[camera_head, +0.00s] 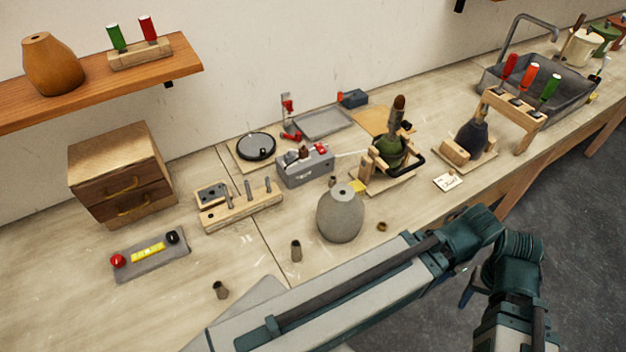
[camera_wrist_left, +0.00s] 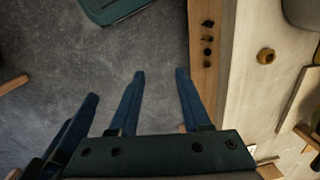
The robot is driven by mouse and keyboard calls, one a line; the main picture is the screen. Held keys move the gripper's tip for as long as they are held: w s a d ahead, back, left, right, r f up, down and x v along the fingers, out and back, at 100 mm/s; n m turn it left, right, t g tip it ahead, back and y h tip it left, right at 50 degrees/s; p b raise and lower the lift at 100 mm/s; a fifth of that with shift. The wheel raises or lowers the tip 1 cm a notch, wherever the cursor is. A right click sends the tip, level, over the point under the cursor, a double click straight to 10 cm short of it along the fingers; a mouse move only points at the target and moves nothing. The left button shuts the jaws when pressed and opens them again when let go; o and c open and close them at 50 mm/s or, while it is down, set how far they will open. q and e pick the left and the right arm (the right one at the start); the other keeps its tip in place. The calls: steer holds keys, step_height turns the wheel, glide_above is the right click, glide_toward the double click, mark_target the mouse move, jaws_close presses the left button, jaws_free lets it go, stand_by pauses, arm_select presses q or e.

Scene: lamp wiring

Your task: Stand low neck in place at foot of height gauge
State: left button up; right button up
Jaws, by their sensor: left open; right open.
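Small dark tubular necks stand on the bench: one (camera_head: 296,250) in front of the grey lamp body, another (camera_head: 220,290) further left. A low brass ring (camera_head: 382,226) lies right of the lamp body and shows in the left wrist view (camera_wrist_left: 265,56). I cannot tell which is the low neck. A wooden block with upright pegs (camera_head: 240,208) may be the height gauge; I cannot be sure. My left gripper (camera_wrist_left: 160,78) is open and empty near the bench edge. My right gripper (camera_head: 468,291) is partly hidden beside the front edge, open, apart from the necks.
The grey lamp body (camera_head: 340,218) stands mid-bench. Behind are a grey fixture (camera_head: 305,165) and a green bottle in a wooden clamp (camera_head: 390,152). A drawer box (camera_head: 120,175) and a switch board (camera_head: 150,253) stand left. The front left bench is mostly clear.

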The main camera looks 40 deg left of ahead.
arm_select(q)
steer(key=w+a+r+m+h+p, duration=0.1)
steer(key=w+a, duration=0.2)
steer(key=a, duration=0.2)
steer(key=w+a+r+h+p, duration=0.1)
steer(key=w+a+r+p, duration=0.1)
steer(key=a, duration=0.3)
steer(key=m+t+h+p, duration=0.3)
steer(key=m+p, duration=0.1)
steer(key=p, duration=0.1)
glide_toward(330, 178)
steer(key=b+x, duration=0.9)
steer(key=b, duration=0.4)
steer(key=shift+d+f, duration=0.15)
steer(key=shift+f, duration=0.1)
steer(key=shift+r, duration=0.1)
jaws_close()
